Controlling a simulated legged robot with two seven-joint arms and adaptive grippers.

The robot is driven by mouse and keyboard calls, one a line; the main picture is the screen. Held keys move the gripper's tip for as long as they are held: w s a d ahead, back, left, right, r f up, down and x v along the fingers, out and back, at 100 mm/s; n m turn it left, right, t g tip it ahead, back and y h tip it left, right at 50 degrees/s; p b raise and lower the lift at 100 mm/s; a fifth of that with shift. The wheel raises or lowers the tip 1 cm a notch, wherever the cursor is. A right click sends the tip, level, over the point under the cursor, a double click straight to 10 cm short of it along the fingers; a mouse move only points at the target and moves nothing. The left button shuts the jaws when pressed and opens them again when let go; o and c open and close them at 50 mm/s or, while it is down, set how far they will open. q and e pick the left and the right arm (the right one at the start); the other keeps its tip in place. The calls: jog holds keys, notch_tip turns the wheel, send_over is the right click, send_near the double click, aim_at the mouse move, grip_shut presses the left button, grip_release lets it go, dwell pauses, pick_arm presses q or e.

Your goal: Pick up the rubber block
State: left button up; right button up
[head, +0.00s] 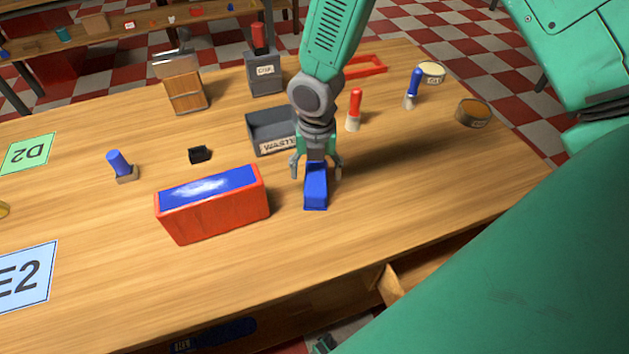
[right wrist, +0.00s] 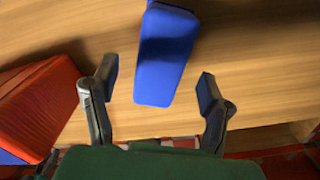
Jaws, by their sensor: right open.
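A blue block (head: 316,193), which I take to be the rubber block, is on the wooden table below my right gripper (head: 316,174). My right gripper is open, pointing down, with one finger on each side of the block. In the right wrist view the blue block (right wrist: 163,62) lies between the two spread fingers of the right gripper (right wrist: 158,80), with a gap on both sides. Its upper part is hidden by the gripper in the head view. My left gripper is not in view.
A red box with a blue top (head: 215,205) stands just left of the gripper. A grey WASTE bin (head: 265,132) is behind. A red-handled tool (head: 355,108) stands behind right. A small black block (head: 200,154) lies left. The table right of the gripper is clear.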

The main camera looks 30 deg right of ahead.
aim_at(316, 176)
jog(key=shift+d+f, duration=0.15)
jog(key=shift+f, duration=0.5)
jog(key=shift+d+f, duration=0.15)
jog(key=shift+f, duration=0.45)
jog(key=shift+a+r, duration=0.1)
jog(key=shift+a, duration=0.35)
jog(key=c, duration=1.4)
jog(key=shift+d+r, duration=0.2)
jog(key=shift+c, duration=0.2)
notch_tip(316, 176, up, 10)
jog(key=shift+f+p, duration=0.15)
jog(key=shift+p, duration=0.3)
